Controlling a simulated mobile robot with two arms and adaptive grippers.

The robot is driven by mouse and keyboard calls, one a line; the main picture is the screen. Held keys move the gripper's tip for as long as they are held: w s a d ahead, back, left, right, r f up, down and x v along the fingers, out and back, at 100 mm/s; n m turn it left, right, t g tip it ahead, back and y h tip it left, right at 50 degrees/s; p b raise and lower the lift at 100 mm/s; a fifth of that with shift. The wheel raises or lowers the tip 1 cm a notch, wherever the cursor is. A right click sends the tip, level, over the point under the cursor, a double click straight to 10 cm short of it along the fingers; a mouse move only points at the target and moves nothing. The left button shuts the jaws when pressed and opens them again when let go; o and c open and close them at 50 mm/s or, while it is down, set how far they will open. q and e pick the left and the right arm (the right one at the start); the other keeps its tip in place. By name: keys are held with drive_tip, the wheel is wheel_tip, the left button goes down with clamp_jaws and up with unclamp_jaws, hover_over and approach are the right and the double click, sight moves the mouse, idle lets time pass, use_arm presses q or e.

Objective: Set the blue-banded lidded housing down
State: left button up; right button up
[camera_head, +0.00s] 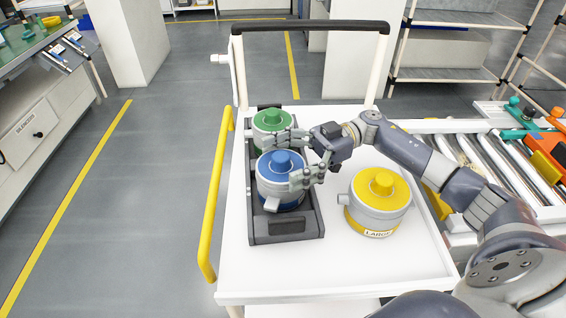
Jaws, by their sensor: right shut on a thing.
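The blue-banded lidded housing (280,180) is a grey cylinder with a blue lid and a blue band near its base. It stands upright in the front part of a dark grey tray (258,232) on the white cart. My right gripper (292,157) comes in from the right and is shut on the housing, its fingers around the upper body. Whether the housing's base touches the tray floor is hard to tell. My left gripper is not in view.
A green-lidded housing (271,122) stands behind in the same tray. A yellow-lidded housing (379,203) stands to the right on the cart top (300,275). A roller conveyor (490,155) with orange and green parts lies farther right. The cart's front is clear.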

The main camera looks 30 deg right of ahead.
idle(0.3)
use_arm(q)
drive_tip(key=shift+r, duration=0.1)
use_arm(e)
drive_tip(key=o, duration=1.9)
drive_tip(key=shift+f, duration=0.1)
drive_tip(key=shift+o, duration=0.2)
drive_tip(key=shift+d, duration=0.35)
use_arm(q)
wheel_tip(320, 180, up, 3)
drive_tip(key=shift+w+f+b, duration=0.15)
drive_tip(key=shift+b, duration=0.25)
use_arm(e)
drive_tip(key=d, duration=1.1)
drive_tip(key=shift+d+r, duration=0.15)
drive_tip(key=shift+r, duration=0.05)
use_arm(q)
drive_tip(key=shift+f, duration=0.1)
